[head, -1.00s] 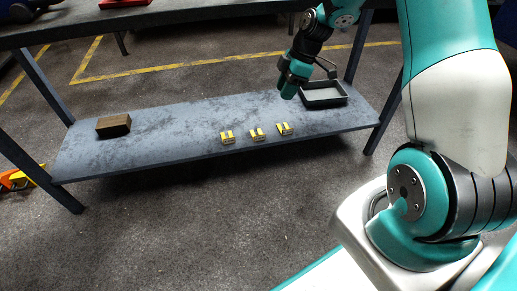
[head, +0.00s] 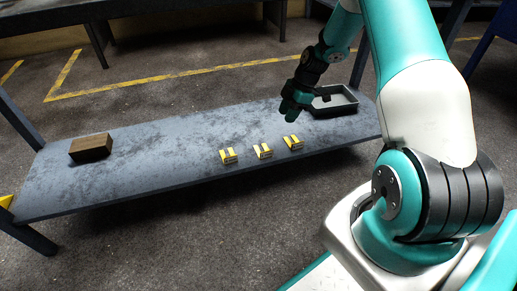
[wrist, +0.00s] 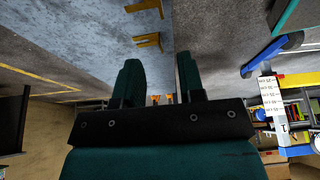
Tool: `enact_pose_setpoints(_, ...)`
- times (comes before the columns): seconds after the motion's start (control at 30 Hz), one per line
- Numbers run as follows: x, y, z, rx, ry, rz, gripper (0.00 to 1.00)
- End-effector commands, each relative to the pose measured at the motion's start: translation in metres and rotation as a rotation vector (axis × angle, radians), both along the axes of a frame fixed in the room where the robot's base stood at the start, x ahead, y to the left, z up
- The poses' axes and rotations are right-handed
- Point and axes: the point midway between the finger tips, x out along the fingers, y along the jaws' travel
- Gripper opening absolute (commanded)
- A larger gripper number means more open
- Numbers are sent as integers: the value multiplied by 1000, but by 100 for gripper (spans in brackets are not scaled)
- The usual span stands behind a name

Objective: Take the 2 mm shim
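Three small yellow blocks with dark and pale parts stand in a row on the low grey shelf (head: 160,160): a left one (head: 228,156), a middle one (head: 263,151) and a right one (head: 293,142). Any size marks are too small to read, so I cannot tell which is the 2 mm shim. My gripper (head: 290,112) hangs above and behind the right block, beside the tray. In the wrist view my gripper (wrist: 162,75) has its two fingers apart with nothing held between them.
A dark grey open tray (head: 335,110) stands at the shelf's right end. A brown block (head: 91,147) lies at the left end. Shelf legs rise at the corners. The shelf between brown block and yellow blocks is clear. In the wrist view, a blue-handled object (wrist: 272,55) is at right.

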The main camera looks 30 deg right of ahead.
Motion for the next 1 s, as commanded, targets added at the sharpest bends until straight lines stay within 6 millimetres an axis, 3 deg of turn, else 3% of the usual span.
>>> enact_pose_setpoints(0.17,1,8,-26,1,2,0,36)
enact_pose_setpoints(0.5,8,36,-96,1,2,0,36)
enact_pose_setpoints(0.87,11,49,-120,0,1,0,36)
enact_pose_setpoints(1.0,11,57,-138,0,1,3,36)
